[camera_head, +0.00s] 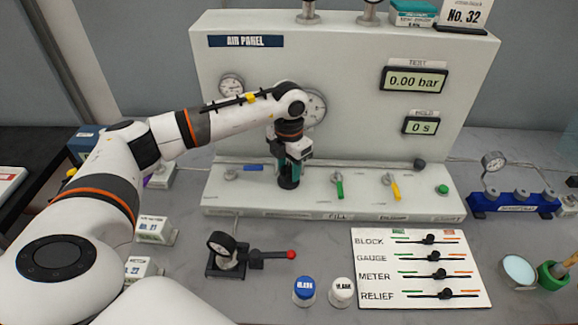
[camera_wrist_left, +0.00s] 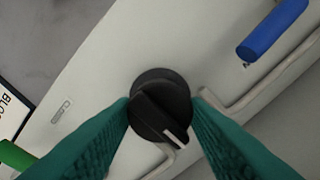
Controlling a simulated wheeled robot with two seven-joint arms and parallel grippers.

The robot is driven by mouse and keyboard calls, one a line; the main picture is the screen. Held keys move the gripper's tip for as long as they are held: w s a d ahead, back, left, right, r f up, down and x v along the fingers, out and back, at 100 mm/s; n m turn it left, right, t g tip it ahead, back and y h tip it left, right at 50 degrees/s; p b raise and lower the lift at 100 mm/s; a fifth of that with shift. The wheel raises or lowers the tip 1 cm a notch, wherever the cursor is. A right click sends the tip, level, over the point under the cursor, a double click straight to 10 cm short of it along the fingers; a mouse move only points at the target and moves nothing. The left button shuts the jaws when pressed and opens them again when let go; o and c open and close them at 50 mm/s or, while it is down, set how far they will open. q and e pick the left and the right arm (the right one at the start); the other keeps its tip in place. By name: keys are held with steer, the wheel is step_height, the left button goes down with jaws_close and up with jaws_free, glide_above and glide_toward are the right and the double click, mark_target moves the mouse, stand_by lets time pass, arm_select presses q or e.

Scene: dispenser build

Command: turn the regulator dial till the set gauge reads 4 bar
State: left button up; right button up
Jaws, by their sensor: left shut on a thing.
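The regulator dial (camera_wrist_left: 150,85) is a round black knob with a raised grip bar and a white pointer line. In the head view the dial (camera_head: 289,183) sits on the panel's sloped base, below my left gripper (camera_head: 290,168). The gripper's teal fingers are shut on the dial from both sides; its pointer aims to the lower right in the wrist view. Two round gauges are on the panel: a smaller left one (camera_head: 231,85) and a larger one (camera_head: 316,106) partly hidden by my arm. I cannot tell which is the set gauge or read either. My right gripper is not in view.
A blue-handled valve (camera_head: 253,167) lies left of the dial, with green (camera_head: 339,188) and yellow (camera_head: 395,190) levers to the right. The test display (camera_head: 414,81) reads 0.00 bar. A slider board (camera_head: 375,297) and a red-tipped hand device (camera_head: 232,257) lie in front.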

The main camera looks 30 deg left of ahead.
mark_target(289, 167)
arm_select(q)
steer(key=o, duration=1)
steer(key=shift+r, duration=0.1)
steer(key=shift+r, duration=0.3)
step_height(289, 167, up, 11)
steer(key=b, duration=0.3)
steer(key=shift+r, duration=0.2)
